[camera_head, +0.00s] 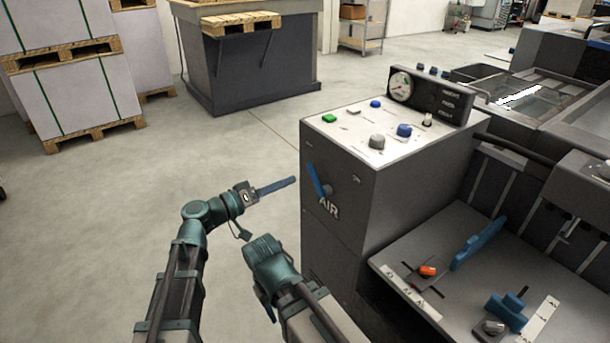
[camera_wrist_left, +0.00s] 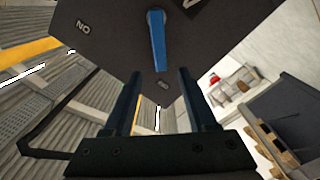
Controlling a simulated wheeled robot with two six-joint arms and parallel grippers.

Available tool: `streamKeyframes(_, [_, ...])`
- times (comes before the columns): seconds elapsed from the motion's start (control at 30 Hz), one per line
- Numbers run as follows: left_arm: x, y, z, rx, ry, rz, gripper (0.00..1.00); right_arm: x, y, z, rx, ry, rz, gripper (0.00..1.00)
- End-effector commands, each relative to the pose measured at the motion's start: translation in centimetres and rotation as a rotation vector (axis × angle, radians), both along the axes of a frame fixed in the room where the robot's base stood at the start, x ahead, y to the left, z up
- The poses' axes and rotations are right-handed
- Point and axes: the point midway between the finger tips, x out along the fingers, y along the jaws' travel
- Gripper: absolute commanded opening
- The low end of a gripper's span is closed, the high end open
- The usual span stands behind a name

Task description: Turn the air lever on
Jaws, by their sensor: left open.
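The air lever (camera_head: 316,180) is a blue bar on the grey side face of a console, tilted up and left from its pivot above the word AIR. In the left wrist view the lever (camera_wrist_left: 157,40) points down the picture, in line with the gap between my fingers. A label reading ON upside down (camera_wrist_left: 83,27) is left of it; another small label is unreadable. My left gripper (camera_head: 292,181) is open and empty, its tips just left of the lever and apart from it. It also shows in the wrist view (camera_wrist_left: 160,82). My right arm's end is bent below; its fingers are unclear.
The console top (camera_head: 345,139) has several buttons and a gauge (camera_head: 401,86). A grey tray (camera_head: 415,255) with blue parts lies right of the console. Pallets of boxed stock (camera_head: 75,95) and a dark bin (camera_head: 250,75) stand behind. Floor left of the console is clear.

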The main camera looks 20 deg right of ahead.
Motion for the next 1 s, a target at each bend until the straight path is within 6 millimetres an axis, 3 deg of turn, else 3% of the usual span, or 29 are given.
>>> streamKeyframes(0.2, [1.6,-4.0,0.0,0.001,0.0,-0.002,0.57,0.0,0.0,0.0,0.0,0.0,0.0,0.5])
streamKeyframes(0.4, [2.3,-6.1,0.0,0.0,0.0,-0.001,0.57,0.0,0.0,0.0,0.0,0.0,0.0,0.5])
streamKeyframes(0.87, [2.5,-6.9,0.0,0.001,0.0,0.001,0.57,0.0,0.0,0.0,0.0,0.0,0.0,0.5])
streamKeyframes(1.0, [2.5,-6.9,0.0,0.001,0.0,0.001,0.32,0.0,0.0,0.0,0.0,0.0,0.0,0.5])
